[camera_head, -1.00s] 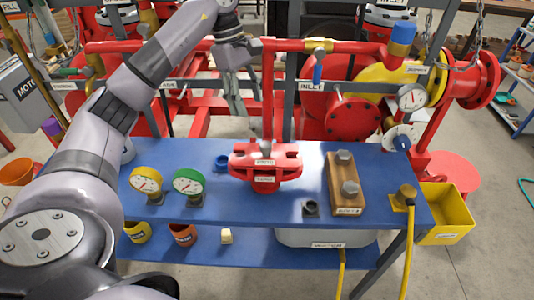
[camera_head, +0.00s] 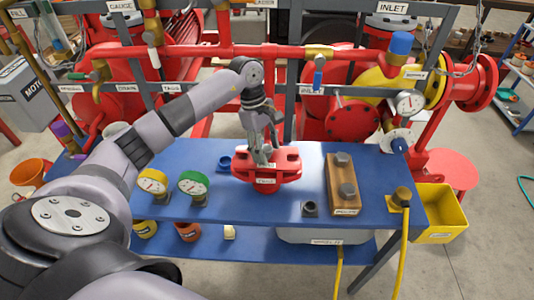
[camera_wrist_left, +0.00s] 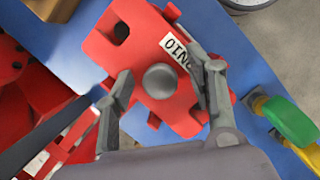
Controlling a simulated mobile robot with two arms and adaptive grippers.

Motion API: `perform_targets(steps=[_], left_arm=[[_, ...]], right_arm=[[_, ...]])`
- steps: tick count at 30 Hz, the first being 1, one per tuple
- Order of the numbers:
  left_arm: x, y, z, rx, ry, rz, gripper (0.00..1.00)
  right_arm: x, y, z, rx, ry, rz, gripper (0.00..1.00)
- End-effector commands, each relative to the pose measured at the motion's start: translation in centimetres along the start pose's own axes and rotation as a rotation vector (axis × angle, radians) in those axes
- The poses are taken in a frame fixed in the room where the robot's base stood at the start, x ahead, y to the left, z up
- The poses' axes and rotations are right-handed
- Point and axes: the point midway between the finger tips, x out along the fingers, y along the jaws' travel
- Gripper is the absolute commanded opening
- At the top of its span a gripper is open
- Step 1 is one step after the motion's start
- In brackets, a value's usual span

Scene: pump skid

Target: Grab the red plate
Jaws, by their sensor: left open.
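The red plate (camera_head: 284,163) is the upper part of a red labelled assembly on the blue bench, with a lower red piece (camera_head: 265,184) under it. In the left wrist view the red plate (camera_wrist_left: 110,50) has a hole at one end, a white label and a grey round knob (camera_wrist_left: 160,81) in its middle. My left gripper (camera_head: 264,158) is just above it, pointing down. In the wrist view my left gripper (camera_wrist_left: 160,90) is open, its fingers on either side of the knob. I cannot tell whether the fingers touch the plate. My right gripper is not in view.
The blue bench (camera_head: 225,212) also carries yellow (camera_head: 152,182) and green (camera_head: 193,184) gauges on the left and a wooden block with bolts (camera_head: 343,185) on the right. Red pipework and a grey frame stand behind. A yellow bin (camera_head: 440,210) is at right.

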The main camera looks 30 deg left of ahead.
Motion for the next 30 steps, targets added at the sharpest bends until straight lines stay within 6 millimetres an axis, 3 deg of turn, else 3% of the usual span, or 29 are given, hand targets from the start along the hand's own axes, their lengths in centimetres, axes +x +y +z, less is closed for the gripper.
perform_targets(steps=[7, 30], left_arm=[[0.18, 0.05, -0.03, 0.0, 0.0, 0.002, 0.5], [0.12, 0.04, -0.04, 0.0, 0.0, 0.002, 0.0]], right_arm=[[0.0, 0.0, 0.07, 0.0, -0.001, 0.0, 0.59], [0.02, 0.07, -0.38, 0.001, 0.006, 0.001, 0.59]])
